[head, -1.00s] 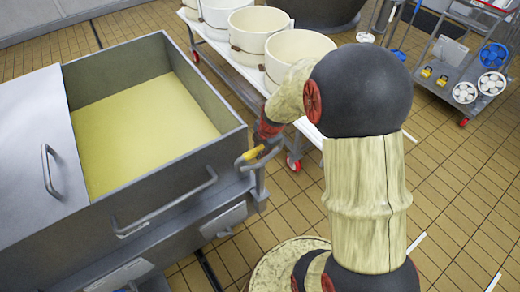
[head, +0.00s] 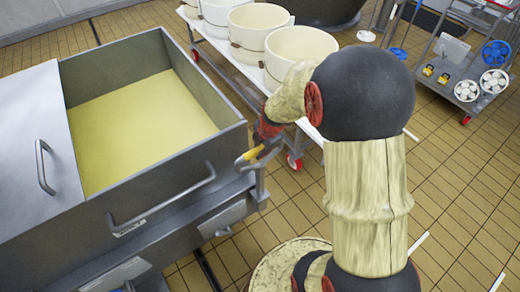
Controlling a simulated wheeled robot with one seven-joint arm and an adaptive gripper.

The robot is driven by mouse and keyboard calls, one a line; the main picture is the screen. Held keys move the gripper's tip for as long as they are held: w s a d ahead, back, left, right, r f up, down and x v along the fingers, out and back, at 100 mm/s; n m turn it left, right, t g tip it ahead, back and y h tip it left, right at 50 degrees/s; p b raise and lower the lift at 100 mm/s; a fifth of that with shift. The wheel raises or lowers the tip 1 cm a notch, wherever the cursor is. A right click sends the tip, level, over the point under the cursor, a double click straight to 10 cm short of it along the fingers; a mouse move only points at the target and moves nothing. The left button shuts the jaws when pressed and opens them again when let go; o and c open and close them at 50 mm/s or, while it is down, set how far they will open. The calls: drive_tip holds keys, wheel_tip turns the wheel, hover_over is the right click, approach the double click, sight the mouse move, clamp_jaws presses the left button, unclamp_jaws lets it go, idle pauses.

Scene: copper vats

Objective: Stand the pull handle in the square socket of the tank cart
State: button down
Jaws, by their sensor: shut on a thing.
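The tank cart (head: 226,146) is a grey metal tank with a pale yellow filling, at the left of the head view. My gripper (head: 262,146), red and dark, points down just outside the tank's near right corner. It is shut on the pull handle (head: 249,154), which shows as a small yellow and grey piece beside that corner. The handle's lower part is hard to make out, and I cannot tell whether it touches the cart. The square socket cannot be made out. My arm hides part of the floor to the right.
A white table (head: 252,76) with several cream tubs (head: 299,45) stands behind my gripper. A grey trolley (head: 447,78) with blue and white wheel-like parts is at the upper right. A bent grey bar (head: 165,205) runs along the tank's near side.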

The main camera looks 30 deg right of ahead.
drive_tip(key=c, duration=1.6)
unclamp_jaws()
drive_tip(key=shift+c, duration=0.2)
drive_tip(key=shift+s, duration=0.1)
drive_tip(key=v, duration=1.2)
